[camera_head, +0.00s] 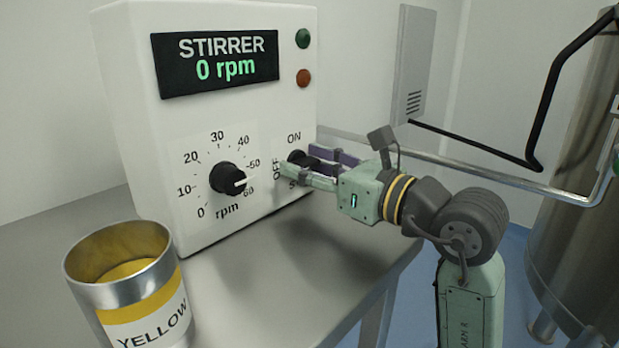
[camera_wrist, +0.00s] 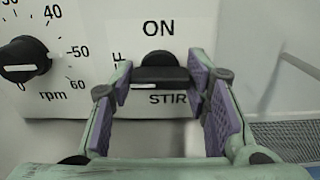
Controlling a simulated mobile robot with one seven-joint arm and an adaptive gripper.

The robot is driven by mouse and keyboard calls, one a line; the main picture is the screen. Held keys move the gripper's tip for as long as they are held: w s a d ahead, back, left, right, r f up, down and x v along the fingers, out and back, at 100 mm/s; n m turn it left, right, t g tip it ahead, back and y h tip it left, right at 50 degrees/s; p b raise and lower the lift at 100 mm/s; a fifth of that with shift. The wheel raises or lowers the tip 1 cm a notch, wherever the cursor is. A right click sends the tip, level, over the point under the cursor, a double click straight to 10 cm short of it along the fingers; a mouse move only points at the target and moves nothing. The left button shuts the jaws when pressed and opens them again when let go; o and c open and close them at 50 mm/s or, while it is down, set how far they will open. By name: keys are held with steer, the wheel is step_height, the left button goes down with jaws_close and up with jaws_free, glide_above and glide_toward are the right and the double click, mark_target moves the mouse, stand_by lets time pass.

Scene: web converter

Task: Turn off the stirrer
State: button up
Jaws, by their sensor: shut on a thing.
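The white stirrer box (camera_head: 130,130) stands on the grey bench, and its display (camera_head: 218,63) reads 0 rpm. The black STIR switch knob (camera_head: 296,157) sits on the lower right of its front, with ON above and OFF to the left. My gripper (camera_head: 305,165) is shut on this knob, with one finger at each end of the bar in the wrist view (camera_wrist: 160,84).
A green lamp (camera_head: 303,38) and a red lamp (camera_head: 303,78) are above. A metal can labelled YELLOW (camera_head: 140,300) stands front left on the bench (camera_head: 290,280). A steel tank (camera_head: 575,240) stands at right.

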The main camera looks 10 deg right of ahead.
steer(key=shift+n, duration=0.3)
steer(key=o, duration=1.2)
steer(key=shift+c, duration=0.2)
steer(key=v, duration=1.2)
